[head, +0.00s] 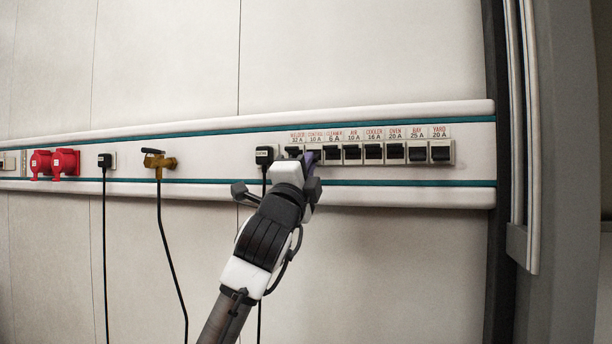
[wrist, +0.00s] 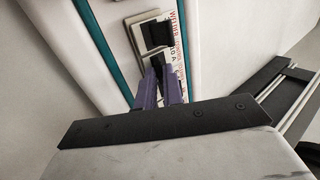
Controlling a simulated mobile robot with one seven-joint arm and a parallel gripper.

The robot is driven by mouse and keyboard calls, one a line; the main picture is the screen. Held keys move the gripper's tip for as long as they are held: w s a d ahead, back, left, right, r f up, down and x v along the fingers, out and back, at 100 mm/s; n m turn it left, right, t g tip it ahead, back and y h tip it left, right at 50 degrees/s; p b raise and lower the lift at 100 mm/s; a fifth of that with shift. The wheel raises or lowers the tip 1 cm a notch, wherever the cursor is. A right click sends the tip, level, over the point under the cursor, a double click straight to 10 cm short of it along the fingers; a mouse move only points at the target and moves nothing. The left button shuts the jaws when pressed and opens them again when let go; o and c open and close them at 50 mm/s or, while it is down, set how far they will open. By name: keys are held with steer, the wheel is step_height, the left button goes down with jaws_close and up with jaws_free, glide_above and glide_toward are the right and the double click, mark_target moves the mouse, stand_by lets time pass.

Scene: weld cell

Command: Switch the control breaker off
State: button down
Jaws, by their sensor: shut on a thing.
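The control breaker is the second switch from the left in a row of black breakers on the white wall rail. In the head view my gripper covers most of it, and its label (head: 315,136) shows just above. In the wrist view its dark toggle (wrist: 157,62) sits between the tips of my purple fingers. My gripper (head: 312,156) is shut on that toggle; the fingers also show in the wrist view (wrist: 159,85). Whether the toggle is up or down is hidden.
The welder breaker (wrist: 155,33) is close beside my fingers on one side. The cleaner breaker (head: 332,153) and several more stand close on the right. A black plug (head: 264,155) with a hanging cable is just left.

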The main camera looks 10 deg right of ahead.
steer(key=shift+t, duration=0.3)
stand_by(0.4)
steer(key=c, duration=1.5)
jaws_free()
steer(key=shift+f, duration=0.1)
steer(key=shift+f+b, duration=0.1)
steer(key=shift+b, duration=0.2)
steer(key=b+v, duration=0.4)
steer(key=v, duration=0.9)
steer(key=shift+s+a+f+b, duration=0.1)
steer(key=shift+a+f+b, duration=0.05)
steer(key=shift+f+b, duration=0.2)
